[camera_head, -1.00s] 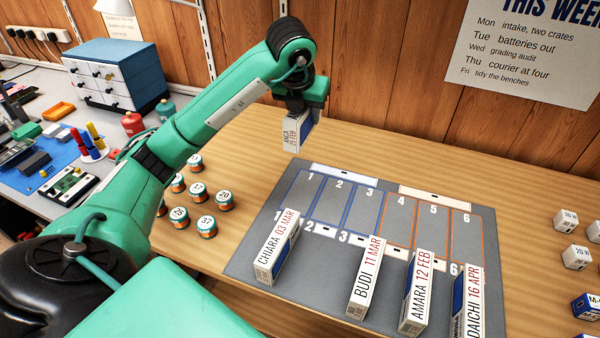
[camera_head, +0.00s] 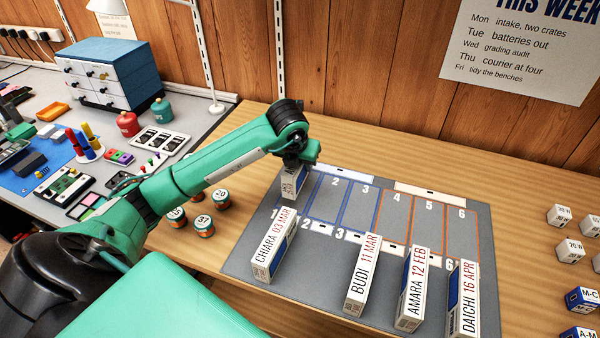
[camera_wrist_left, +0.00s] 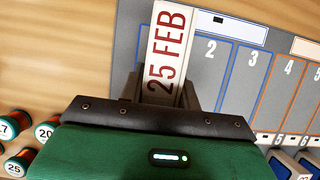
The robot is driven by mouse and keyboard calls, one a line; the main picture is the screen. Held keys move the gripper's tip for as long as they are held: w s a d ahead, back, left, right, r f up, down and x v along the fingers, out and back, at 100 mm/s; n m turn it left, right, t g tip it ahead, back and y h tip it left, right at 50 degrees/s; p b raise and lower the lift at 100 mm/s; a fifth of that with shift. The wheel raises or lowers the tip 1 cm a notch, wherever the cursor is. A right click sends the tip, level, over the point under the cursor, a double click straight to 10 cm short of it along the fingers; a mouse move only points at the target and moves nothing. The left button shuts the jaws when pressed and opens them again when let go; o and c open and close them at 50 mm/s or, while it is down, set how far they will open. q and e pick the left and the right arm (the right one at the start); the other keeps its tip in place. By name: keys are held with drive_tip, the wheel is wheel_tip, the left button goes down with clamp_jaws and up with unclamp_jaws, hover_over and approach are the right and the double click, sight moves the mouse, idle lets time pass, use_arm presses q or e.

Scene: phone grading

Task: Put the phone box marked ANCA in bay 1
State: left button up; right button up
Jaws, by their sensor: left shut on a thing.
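My left gripper (camera_head: 298,162) is shut on the ANCA phone box (camera_head: 293,182), a white and blue box. In the left wrist view the box (camera_wrist_left: 165,50) shows "25 FEB" in red between the fingers. The gripper holds it at bay 1 of the grey mat (camera_head: 243,256), at the mat's far left. The arm and box hide most of bay 1 and its far number, and I cannot tell whether the box touches the mat. My right gripper is not in view.
The CHIARA box (camera_head: 274,245) stands just in front of bay 1. The BUDI (camera_head: 363,275), AMARA (camera_head: 412,290) and DAICHI (camera_head: 463,300) boxes stand along the mat's front. Bays 2 to 6 are empty. Several round tins (camera_head: 204,226) sit left of the mat.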

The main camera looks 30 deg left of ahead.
use_arm(q)
wheel_tip(320, 180, down, 4)
drive_tip(key=shift+r, duration=0.2)
drive_tip(key=shift+f, duration=0.1)
